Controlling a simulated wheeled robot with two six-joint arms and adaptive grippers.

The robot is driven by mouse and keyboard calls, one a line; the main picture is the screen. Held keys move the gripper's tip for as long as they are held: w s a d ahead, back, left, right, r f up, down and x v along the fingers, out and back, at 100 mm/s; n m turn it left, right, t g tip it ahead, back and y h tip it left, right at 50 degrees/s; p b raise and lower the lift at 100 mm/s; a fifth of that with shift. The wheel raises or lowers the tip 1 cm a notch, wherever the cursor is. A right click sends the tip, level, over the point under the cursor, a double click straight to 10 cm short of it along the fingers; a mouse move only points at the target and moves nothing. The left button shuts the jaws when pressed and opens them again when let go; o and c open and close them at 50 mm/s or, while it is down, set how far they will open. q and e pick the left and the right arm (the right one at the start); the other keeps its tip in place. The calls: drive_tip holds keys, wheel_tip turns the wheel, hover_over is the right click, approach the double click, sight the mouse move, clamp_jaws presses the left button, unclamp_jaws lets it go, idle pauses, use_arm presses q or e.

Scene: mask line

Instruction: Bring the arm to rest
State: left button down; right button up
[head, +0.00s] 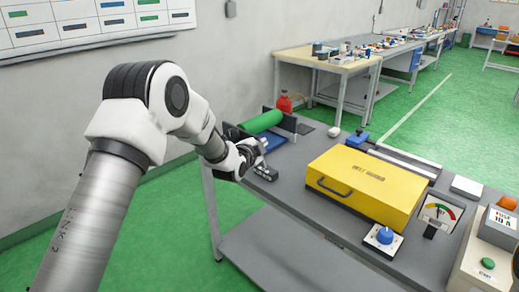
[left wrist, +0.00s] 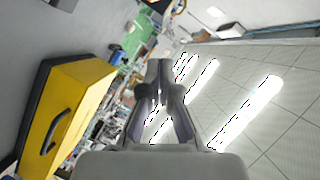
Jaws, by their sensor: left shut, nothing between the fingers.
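My left arm comes in from the left in the head view and reaches over the left end of the grey workbench (head: 290,180). My left gripper (head: 266,172) is shut and empty, to the left of the yellow case (head: 365,180) and apart from it. In the left wrist view the fingers (left wrist: 159,75) come together with nothing held between them. That view is tilted and looks toward the ceiling lights, with the yellow case (left wrist: 70,112) at its left side. My right gripper is in neither view.
A green roller (head: 262,121) and a red container (head: 284,103) are behind my gripper. Green floor lies left of the bench, beside the wall.

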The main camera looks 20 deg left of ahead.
use_arm(q)
drive_tip(key=s+d+f+n+g+h+p, duration=0.1)
drive_tip(key=s+d+f+g, duration=0.25)
drive_tip(key=s+f, duration=1)
drive_tip(key=s+d+f+g, duration=0.2)
drive_tip(key=s+f+g, duration=0.3)
drive_tip(key=s+f, duration=0.85)
drive_tip(key=s+f+n+g, duration=0.2)
drive_tip(key=s+n, duration=0.1)
drive_tip(key=s, duration=0.5)
drive_tip(key=s+d+f+n+g, duration=0.1)
drive_tip(key=s+n, duration=0.3)
drive_tip(key=s, duration=0.4)
drive_tip(key=s+f+n+g, duration=0.3)
drive_tip(key=s+n+g, duration=0.1)
drive_tip(key=s, duration=0.4)
drive_tip(key=shift+d, duration=0.15)
drive_tip(key=shift+f, duration=0.1)
